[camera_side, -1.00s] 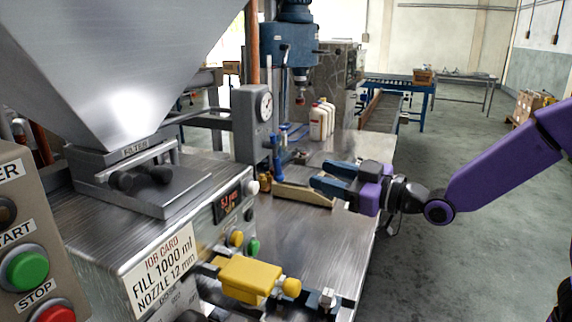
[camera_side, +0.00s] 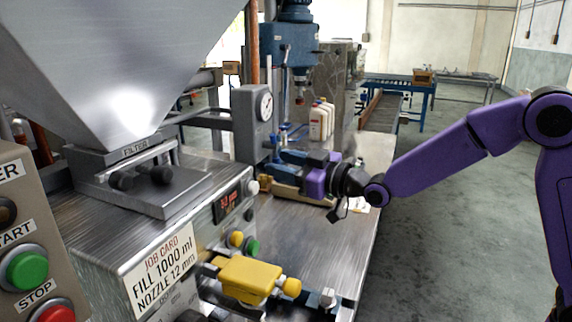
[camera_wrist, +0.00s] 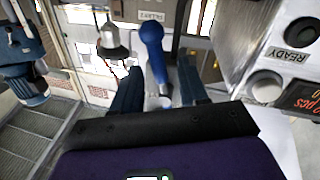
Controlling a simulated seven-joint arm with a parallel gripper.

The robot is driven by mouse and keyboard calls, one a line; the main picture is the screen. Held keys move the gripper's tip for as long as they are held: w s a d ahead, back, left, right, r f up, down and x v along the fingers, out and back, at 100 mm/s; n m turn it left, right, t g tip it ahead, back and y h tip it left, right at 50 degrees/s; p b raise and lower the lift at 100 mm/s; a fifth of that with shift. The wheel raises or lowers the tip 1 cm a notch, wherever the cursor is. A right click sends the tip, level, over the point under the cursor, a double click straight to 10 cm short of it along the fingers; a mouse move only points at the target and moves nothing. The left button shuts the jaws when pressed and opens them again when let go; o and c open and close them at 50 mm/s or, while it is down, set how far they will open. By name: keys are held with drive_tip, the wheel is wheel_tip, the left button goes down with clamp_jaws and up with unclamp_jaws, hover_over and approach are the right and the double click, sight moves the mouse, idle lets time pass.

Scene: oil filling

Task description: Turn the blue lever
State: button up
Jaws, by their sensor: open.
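The blue lever (camera_wrist: 153,40) stands in the middle of the wrist view, its rounded end at the top and its shaft running down between my fingers. In the side view, my gripper (camera_side: 277,163) is at the lever, beside the grey gauge post, and its blue fingers hide most of it. My gripper also shows in the wrist view (camera_wrist: 160,88), open, with one finger on each side of the lever's lower part. A gap shows between the lever and the right finger; I cannot tell whether the left finger touches it.
The gauge post (camera_side: 252,125) stands close to the left of my gripper. White bottles (camera_side: 320,120) stand behind it. The filling machine with its job card (camera_side: 161,268) and yellow block (camera_side: 248,278) is in front. The steel tabletop (camera_side: 300,235) right of it is mostly clear.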

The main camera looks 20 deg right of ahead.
clamp_jaws()
drive_tip(key=shift+w+d+r+n+y, duration=0.4)
drive_tip(key=shift+r+n+y, duration=0.2)
drive_tip(key=shift+n, duration=2.2)
drive_tip(key=shift+w+d+r+n+y, duration=0.4)
drive_tip(key=shift+r+n+y, duration=0.2)
drive_tip(key=shift+n, duration=2.2)
drive_tip(key=shift+w+d+r+n+y, duration=0.45)
drive_tip(key=shift+n+y, duration=0.25)
drive_tip(key=shift+n, duration=2.1)
drive_tip(key=shift+s+r, duration=0.1)
unclamp_jaws()
